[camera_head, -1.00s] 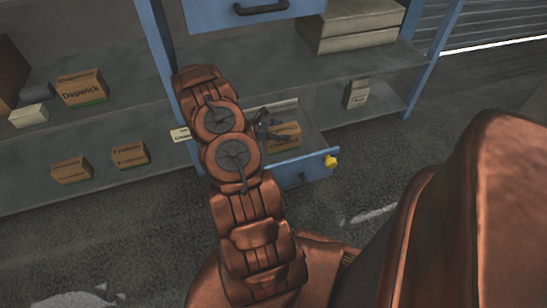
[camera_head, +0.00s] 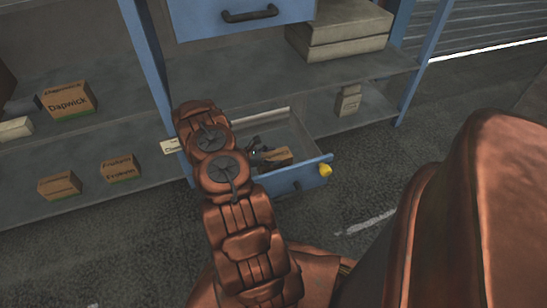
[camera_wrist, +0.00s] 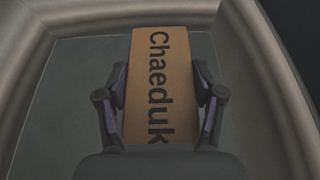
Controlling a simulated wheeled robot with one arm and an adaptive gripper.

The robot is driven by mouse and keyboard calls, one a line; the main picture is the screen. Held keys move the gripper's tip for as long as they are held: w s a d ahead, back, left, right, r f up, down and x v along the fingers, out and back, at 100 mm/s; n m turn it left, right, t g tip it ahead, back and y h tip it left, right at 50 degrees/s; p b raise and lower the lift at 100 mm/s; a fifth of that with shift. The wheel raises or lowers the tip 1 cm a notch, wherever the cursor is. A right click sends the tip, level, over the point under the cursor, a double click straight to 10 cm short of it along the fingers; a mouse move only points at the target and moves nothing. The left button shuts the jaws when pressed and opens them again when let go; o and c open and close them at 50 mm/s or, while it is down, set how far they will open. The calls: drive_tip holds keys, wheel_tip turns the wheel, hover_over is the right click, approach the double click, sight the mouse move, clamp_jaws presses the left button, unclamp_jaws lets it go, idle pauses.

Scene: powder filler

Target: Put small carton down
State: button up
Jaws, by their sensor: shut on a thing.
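The small carton (camera_wrist: 161,85) is brown cardboard with the dark word "Chaeduk" on it. In the wrist view my gripper (camera_wrist: 160,90) is shut on it, with one finger against each side. In the head view the carton (camera_head: 279,158) shows inside the open lower drawer (camera_head: 313,171), and my gripper (camera_head: 258,150) reaches in from the left. The drawer has a blue front and grey inside. I cannot tell whether the carton's underside touches the drawer floor. My arm hides the drawer's left part.
Brown cartons (camera_head: 119,167) and (camera_head: 60,185) stand on the lower shelf at left, below a "Dapwick" carton (camera_head: 67,101). A small pale carton (camera_head: 348,101) stands right of the drawer. A closed blue drawer (camera_head: 240,16) is above.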

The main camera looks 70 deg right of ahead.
drive_tip(key=o, duration=1.6)
drive_tip(key=shift+c, duration=0.2)
drive_tip(key=shift+r, duration=0.1)
drive_tip(key=shift+w+a+r, duration=0.2)
drive_tip(key=shift+w, duration=0.1)
drive_tip(key=p+v, duration=0.2)
drive_tip(key=v, duration=0.9)
drive_tip(key=shift+p, duration=0.35)
